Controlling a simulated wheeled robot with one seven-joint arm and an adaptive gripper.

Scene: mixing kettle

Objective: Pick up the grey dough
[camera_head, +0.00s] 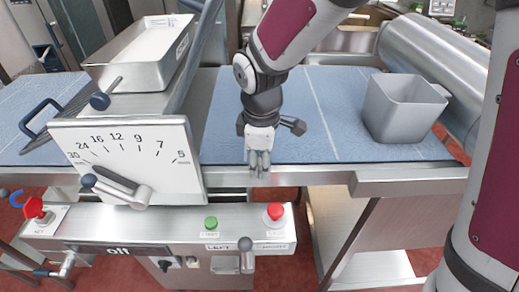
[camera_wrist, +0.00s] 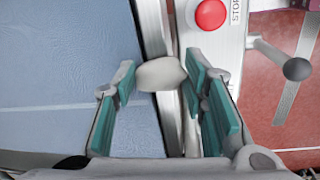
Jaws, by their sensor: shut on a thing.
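The grey dough (camera_wrist: 160,74) is a small, pale, rounded lump between the two teal finger pads in the wrist view. My gripper (camera_wrist: 160,78) is shut on it, with the fingertips against its left and right sides. In the head view my gripper (camera_head: 259,166) points down at the front edge of the blue belt, above the metal rail. I cannot make out the dough clearly in that view.
A grey square container (camera_head: 392,110) stands on the blue belt (camera_head: 310,110) at the right, beside a large metal roller (camera_head: 435,75). A dial plate (camera_head: 125,150) with a lever stands at the left. Below are a green button (camera_head: 211,223) and a red stop button (camera_head: 275,211).

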